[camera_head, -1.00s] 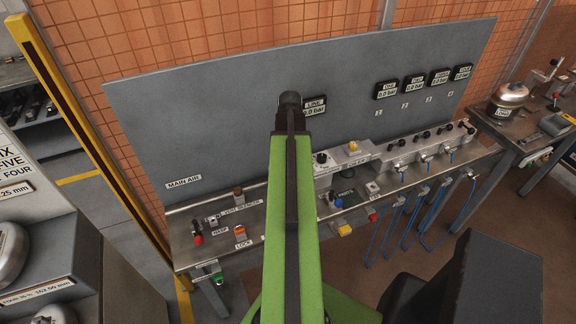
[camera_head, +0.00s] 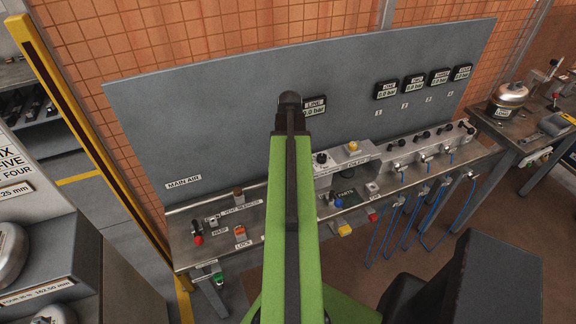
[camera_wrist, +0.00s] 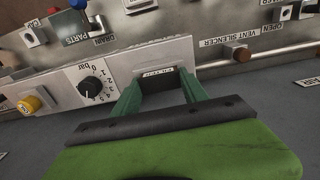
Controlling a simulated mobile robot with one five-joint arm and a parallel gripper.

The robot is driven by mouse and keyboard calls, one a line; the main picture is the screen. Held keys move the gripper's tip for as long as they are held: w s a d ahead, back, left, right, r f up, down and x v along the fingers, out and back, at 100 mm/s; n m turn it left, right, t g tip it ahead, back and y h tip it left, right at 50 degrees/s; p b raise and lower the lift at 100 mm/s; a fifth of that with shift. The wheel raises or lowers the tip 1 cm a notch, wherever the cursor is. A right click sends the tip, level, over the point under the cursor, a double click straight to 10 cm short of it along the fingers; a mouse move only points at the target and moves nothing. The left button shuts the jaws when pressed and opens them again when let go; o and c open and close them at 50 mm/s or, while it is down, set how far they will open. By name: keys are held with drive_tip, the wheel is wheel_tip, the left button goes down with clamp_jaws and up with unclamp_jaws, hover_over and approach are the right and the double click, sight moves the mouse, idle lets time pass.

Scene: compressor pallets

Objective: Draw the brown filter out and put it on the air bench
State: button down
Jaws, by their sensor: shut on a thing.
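The air bench (camera_head: 208,257) is a grey metal bench with a tall grey back panel, seen in the head view. My gripper (camera_wrist: 160,88) shows in the wrist view with two dark green fingers at a pale block with a small label between them that seems to read FILTER. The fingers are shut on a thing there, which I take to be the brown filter. It is mostly hidden, and its colour does not show. In the head view my green arm hides the gripper and that spot.
In the wrist view a black pressure knob (camera_wrist: 96,89) and a yellow button (camera_wrist: 30,104) stand left of the fingers. A brown vent silencer (camera_wrist: 241,54) is to the right. In the head view, blue hoses (camera_head: 425,205) hang at the bench front. Bare bench top shows at the left front.

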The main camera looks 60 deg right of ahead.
drive_tip(key=shift+r+p, duration=3)
drive_tip(key=shift+r+p, duration=0.3)
drive_tip(key=shift+f, duration=0.1)
